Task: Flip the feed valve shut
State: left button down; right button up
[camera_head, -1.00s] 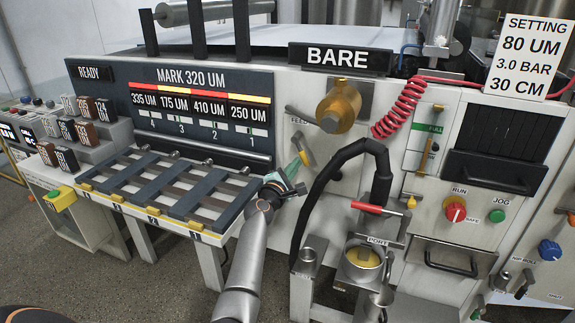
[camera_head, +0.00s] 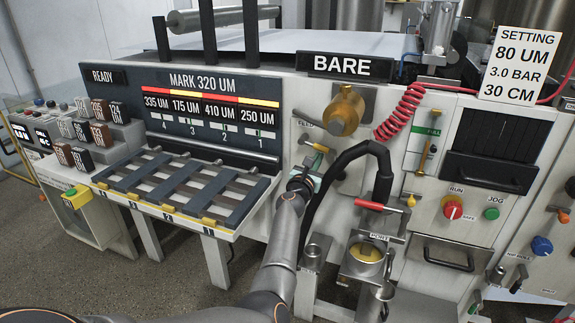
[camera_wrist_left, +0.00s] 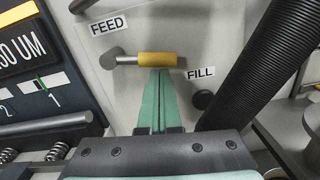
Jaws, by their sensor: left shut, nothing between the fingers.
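The feed valve (camera_wrist_left: 158,59) shows in the left wrist view as a grey lever with a yellow grip, lying nearly level from its pivot at the left, between the FEED and FILL labels. In the head view its yellow grip (camera_head: 320,148) is small, beside the black hose. My left gripper (camera_wrist_left: 160,75) has its green fingers shut and empty, with the tips at the underside of the yellow grip. They appear to touch it, but I cannot tell for sure. In the head view the left gripper (camera_head: 311,172) is just below the lever. My right gripper is not in view.
A thick black hose (camera_head: 341,160) arches close to the right of the valve. A large brass knob (camera_head: 342,112) sits above it. The slotted rack (camera_head: 190,185) is to the left. A red-handled lever (camera_head: 380,206) and round port (camera_head: 366,253) are at lower right.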

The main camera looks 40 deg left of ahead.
pick_arm(q)
jog(key=shift+w+d+r+n+p, duration=0.15)
jog(key=shift+r+n+p, duration=0.2)
jog(key=shift+r, duration=0.2)
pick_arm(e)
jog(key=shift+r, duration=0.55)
pick_arm(q)
jog(key=shift+f, duration=0.15)
